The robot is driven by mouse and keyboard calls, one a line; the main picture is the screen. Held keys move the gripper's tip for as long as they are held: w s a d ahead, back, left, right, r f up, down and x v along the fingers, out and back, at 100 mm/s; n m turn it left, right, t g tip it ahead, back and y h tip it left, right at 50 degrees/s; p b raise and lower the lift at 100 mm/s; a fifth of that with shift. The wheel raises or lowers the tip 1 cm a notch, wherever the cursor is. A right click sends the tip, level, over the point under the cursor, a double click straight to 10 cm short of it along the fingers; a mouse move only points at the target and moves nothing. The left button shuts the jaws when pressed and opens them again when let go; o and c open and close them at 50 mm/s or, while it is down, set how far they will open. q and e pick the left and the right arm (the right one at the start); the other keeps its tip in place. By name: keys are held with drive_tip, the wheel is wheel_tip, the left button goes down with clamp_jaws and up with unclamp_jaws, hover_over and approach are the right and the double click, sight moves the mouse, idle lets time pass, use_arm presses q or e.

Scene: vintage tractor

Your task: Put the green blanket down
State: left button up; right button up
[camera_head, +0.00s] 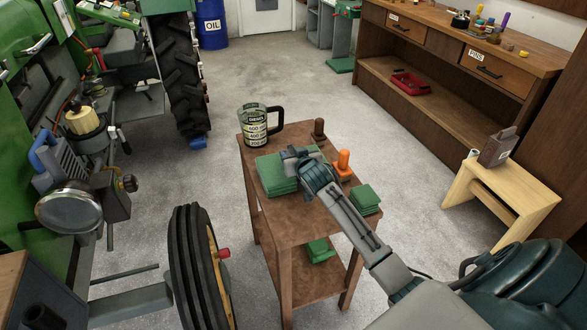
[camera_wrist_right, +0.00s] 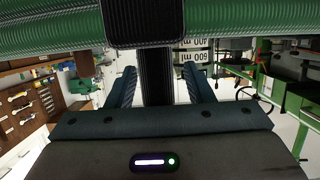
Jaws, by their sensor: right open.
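A large folded green blanket (camera_head: 272,178) lies on the top of the small brown table (camera_head: 310,228). My right gripper (camera_head: 294,153) is over its far right part, with the arm coming from the lower right. The right wrist view shows the two dark fingers (camera_wrist_right: 161,86) apart, with green ribbed cloth (camera_wrist_right: 50,32) close across the top. Whether the gripper touches the blanket cannot be told. A smaller folded green cloth (camera_head: 365,198) lies at the table's right, and another green cloth (camera_head: 318,250) is on the lower shelf. My left gripper is out of view.
A measuring jug (camera_head: 254,128) stands at the table's far left. A brown object (camera_head: 319,130) and an orange-handled tool (camera_head: 343,162) stand near the right edge. A tractor is at left, its front tyre (camera_head: 198,270) close by. A wooden stool (camera_head: 500,195) stands right.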

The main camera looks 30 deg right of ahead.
clamp_jaws()
idle(1.4)
